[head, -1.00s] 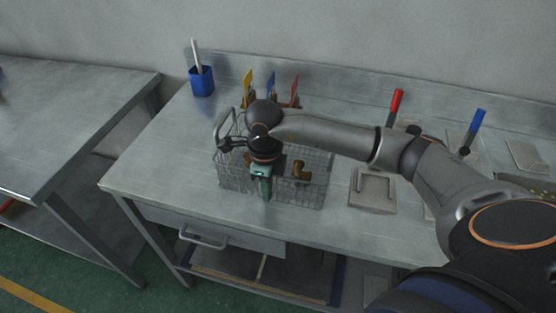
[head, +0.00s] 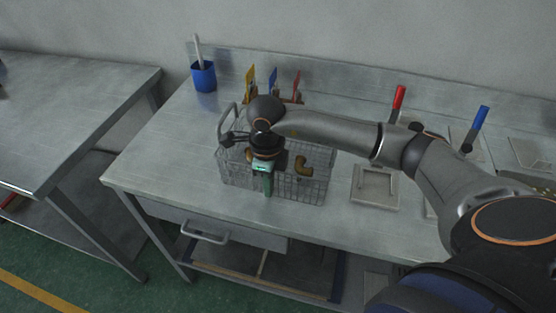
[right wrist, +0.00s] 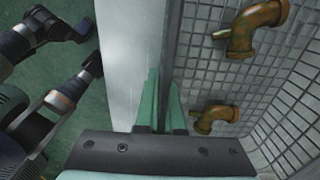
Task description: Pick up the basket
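The basket (head: 312,190) is a grey wire-mesh basket with a raised handle at its left end. It stands on the metal bench and holds brown curved pipe-like pieces, two of which show in the right wrist view. My right gripper (head: 267,184) points down at the basket's near long wall. In the right wrist view its green fingers (right wrist: 164,108) lie on both sides of the wall's rim, close together, and look shut on it. The basket's wall (right wrist: 192,50) runs up between them. My right arm hides part of the basket's back. My left gripper is not in the head view.
Behind the basket stand yellow, blue and red upright pieces (head: 273,80). A blue cup (head: 203,76) stands at the back left. A grey plate fixture (head: 375,187) and red- and blue-handled tools are at right. The bench left of the basket is clear; another table (head: 75,110) stands further left.

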